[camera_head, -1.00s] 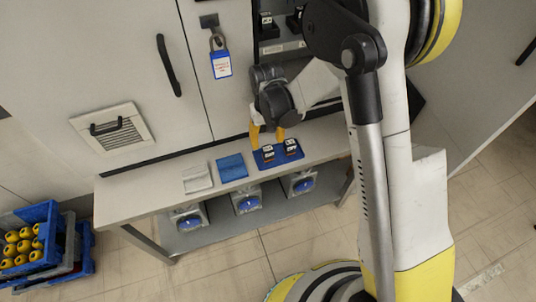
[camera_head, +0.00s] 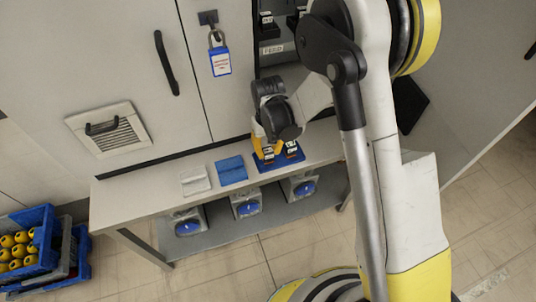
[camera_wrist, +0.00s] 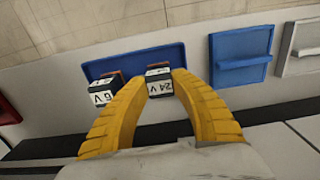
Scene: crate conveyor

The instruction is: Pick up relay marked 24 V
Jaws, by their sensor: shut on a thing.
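My gripper (camera_head: 268,150) points down at the blue tray (camera_head: 280,165) on the bench. In the wrist view its yellow fingers (camera_wrist: 157,80) are shut on the relay marked 24 V (camera_wrist: 159,86), one finger on each side. That relay is black with a white label, and it is partly hidden by the fingers in the head view. It is at the tray; I cannot tell whether it is lifted clear of it. A second relay, marked 6 V (camera_wrist: 103,98), stands beside it to the left in the wrist view, outside the fingers.
A blue holder (camera_head: 231,170) and a pale holder (camera_head: 194,181) lie left of the tray on the bench (camera_head: 130,197). Behind is a cabinet with a blue padlock tag (camera_head: 221,63). Devices with blue sockets (camera_head: 247,207) sit on the lower shelf. Blue crates (camera_head: 45,255) stand at far left.

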